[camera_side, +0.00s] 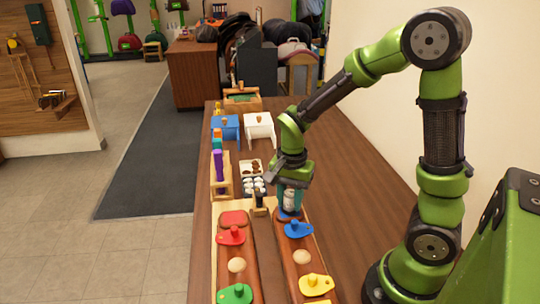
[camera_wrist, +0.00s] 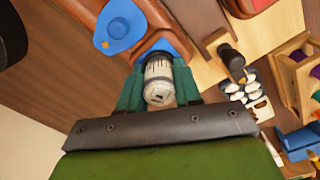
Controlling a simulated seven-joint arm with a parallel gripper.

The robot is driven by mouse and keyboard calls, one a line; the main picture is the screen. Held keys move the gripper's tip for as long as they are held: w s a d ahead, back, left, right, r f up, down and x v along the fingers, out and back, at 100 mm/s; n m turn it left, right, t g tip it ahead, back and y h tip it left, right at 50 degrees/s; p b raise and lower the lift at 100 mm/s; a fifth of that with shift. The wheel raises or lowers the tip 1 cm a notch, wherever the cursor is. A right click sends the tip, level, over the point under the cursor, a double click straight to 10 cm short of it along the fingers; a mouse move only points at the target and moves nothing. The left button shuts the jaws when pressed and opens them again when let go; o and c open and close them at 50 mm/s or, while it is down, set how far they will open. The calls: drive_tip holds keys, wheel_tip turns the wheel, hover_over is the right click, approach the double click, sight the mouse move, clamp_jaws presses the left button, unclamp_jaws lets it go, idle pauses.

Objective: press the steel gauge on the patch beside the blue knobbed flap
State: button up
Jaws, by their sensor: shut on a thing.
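My gripper (camera_side: 291,193) points down at the far end of the right brown padded bar and is shut on the steel gauge (camera_side: 289,201). In the wrist view the gauge (camera_wrist: 158,82), a pale cylinder with dark marks, sits between my green fingers (camera_wrist: 157,88). Its lower end is over or on a blue patch (camera_wrist: 177,45); I cannot tell whether they touch. The blue knobbed flap (camera_side: 298,230) lies on the same bar, just nearer the side camera. It also shows in the wrist view (camera_wrist: 119,27), beside the patch.
Red (camera_side: 231,236), green (camera_side: 235,294) and yellow (camera_side: 316,285) knobbed flaps lie on the two bars. A dark upright piece (camera_side: 260,199), a tray of white round items (camera_side: 255,187) and a wooden rack (camera_side: 221,177) stand left of my gripper. Table to the right is clear.

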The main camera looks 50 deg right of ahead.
sight(290, 192)
drive_tip(key=shift+f, duration=0.15)
drive_tip(key=o, duration=1)
drive_tip(key=shift+c, duration=0.2)
wheel_tip(290, 192, up, 16)
drive_tip(key=s+a+n+t+y, duration=0.2)
drive_tip(key=s+a+n+t, duration=0.4)
drive_tip(key=n, duration=0.5)
drive_tip(key=shift+s+a+r+t, duration=0.2)
drive_tip(key=shift+s+a+t, duration=0.2)
drive_tip(key=shift+s+t, duration=0.3)
